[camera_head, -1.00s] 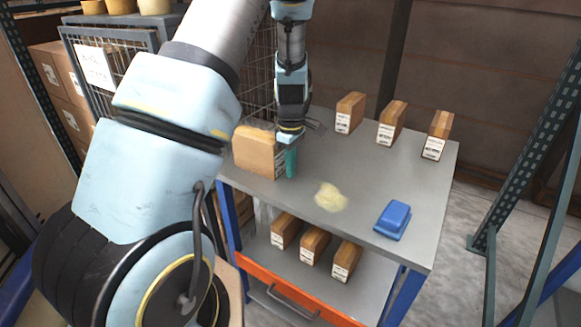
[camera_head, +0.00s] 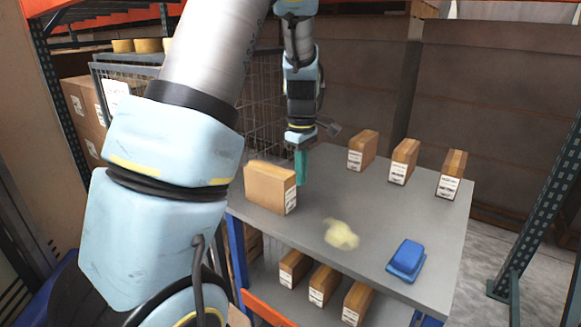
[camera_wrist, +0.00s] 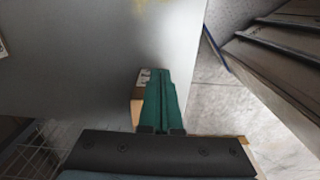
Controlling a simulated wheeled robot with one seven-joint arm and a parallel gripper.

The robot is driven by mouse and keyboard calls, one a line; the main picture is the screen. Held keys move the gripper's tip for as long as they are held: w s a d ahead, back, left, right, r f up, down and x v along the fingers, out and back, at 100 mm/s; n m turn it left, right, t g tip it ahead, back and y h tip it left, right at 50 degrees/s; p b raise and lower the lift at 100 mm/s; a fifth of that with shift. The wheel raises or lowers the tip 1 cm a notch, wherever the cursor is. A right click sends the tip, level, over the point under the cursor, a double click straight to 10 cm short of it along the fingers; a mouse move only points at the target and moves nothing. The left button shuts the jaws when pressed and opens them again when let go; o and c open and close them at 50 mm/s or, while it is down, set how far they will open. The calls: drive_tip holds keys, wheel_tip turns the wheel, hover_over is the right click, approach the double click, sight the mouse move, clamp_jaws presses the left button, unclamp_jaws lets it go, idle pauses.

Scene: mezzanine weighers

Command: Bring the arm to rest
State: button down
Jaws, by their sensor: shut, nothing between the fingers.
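My gripper (camera_head: 301,168) is above the left part of the grey table, just behind and right of the large cardboard box. Its teal fingers point down and are shut with nothing between them. In the wrist view the green fingers (camera_wrist: 162,100) lie together, with part of a labelled box showing beside them. My arm reaches in from the left of the head view, bent high over the table.
The grey table (camera_head: 320,211) bears the large box (camera_head: 264,187), several smaller boxes at the back, a pale yellowish patch (camera_head: 341,234) and a blue object (camera_head: 406,259). More boxes stand on the lower shelf. A wire cage (camera_head: 262,115) stands behind my arm.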

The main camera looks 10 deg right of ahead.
drive_tip(key=s+a+r+m+t, duration=0.1)
drive_tip(key=s+a+m, duration=0.9)
drive_tip(key=a, duration=0.7)
drive_tip(key=s, duration=0.3)
drive_tip(key=shift+s+a+r+t, duration=0.15)
drive_tip(key=shift+s+r+t, duration=0.1)
drive_tip(key=shift+s+t, duration=0.1)
